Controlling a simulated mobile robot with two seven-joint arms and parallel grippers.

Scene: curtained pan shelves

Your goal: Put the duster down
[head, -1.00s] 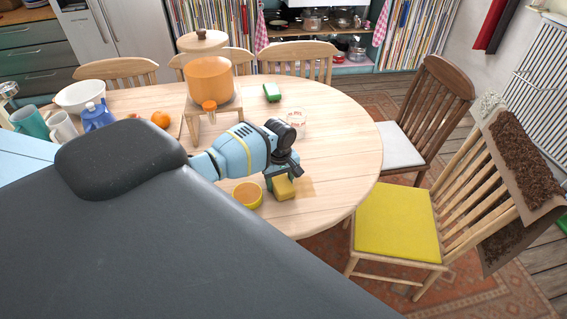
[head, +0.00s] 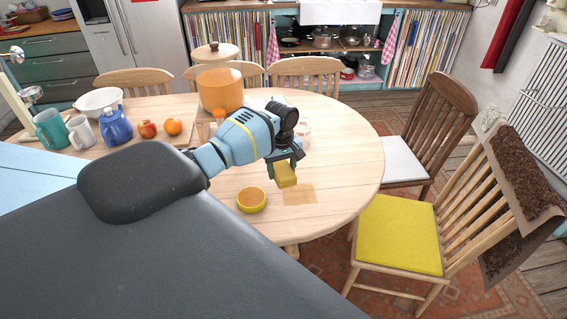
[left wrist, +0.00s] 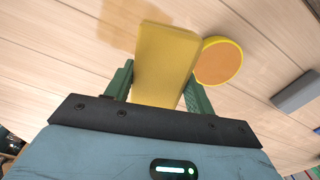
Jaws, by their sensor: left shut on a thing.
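The duster, a yellow block (head: 285,175), is held in my left gripper (head: 283,163) over the front right part of the round wooden table (head: 335,170). In the left wrist view the duster (left wrist: 165,60) sticks out between the two green fingers of my left gripper (left wrist: 157,88), which are shut on it. A darker patch like its shadow lies on the tabletop beside it, and the duster looks a little above the wood. My right gripper is not in view.
A round yellow-rimmed dish (head: 251,199) stands close beside the duster. An orange pot (head: 220,90), fruit, mugs and a blue jug (head: 115,125) stand farther back and left. A clear container (head: 304,131) is behind my gripper. The right tabletop is clear; chairs surround the table.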

